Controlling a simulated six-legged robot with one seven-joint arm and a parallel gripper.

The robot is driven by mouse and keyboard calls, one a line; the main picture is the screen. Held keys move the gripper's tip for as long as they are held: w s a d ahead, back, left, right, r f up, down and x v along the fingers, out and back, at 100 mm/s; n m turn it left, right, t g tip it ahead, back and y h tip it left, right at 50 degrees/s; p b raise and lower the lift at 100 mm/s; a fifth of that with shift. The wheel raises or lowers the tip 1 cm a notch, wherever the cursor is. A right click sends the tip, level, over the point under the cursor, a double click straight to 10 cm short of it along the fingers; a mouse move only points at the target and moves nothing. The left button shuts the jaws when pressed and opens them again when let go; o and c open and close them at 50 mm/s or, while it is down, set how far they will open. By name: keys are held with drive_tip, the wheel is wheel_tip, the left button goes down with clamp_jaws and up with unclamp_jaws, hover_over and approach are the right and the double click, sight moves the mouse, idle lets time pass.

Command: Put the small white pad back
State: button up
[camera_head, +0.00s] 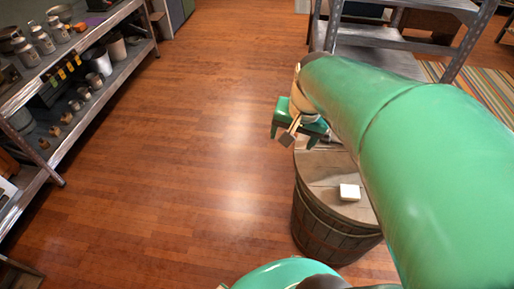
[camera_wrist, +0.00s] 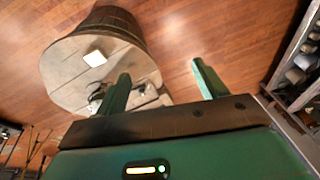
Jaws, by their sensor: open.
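The small white pad (camera_head: 350,192) lies flat on the round wooden top of a barrel (camera_head: 326,225) in the head view. It also shows in the wrist view (camera_wrist: 95,58) on the barrel top (camera_wrist: 62,72). My gripper (camera_head: 290,137) is above and beyond the far side of the barrel in the head view, apart from the pad. In the wrist view its two green fingers (camera_wrist: 160,82) stand wide apart with nothing between them. My green arm covers the right part of the head view and hides some of the barrel's surroundings.
A metal shelf (camera_head: 75,95) with jars, pots and cups stands at the left. Another metal rack (camera_head: 375,62) stands at the back right, partly hidden by my arm. A striped rug (camera_head: 487,88) lies at the right. The wooden floor (camera_head: 200,130) between is clear.

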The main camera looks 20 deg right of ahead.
drive_tip(key=s+a+r+n+t, duration=0.2)
drive_tip(key=s+a+r+n, duration=0.2)
drive_tip(key=a, duration=0.6)
drive_tip(key=s+n, duration=0.2)
drive_tip(key=n, duration=0.1)
drive_tip(key=shift+s+a+n+t, duration=0.3)
drive_tip(key=shift+s+a, duration=0.05)
drive_tip(key=shift+s, duration=0.05)
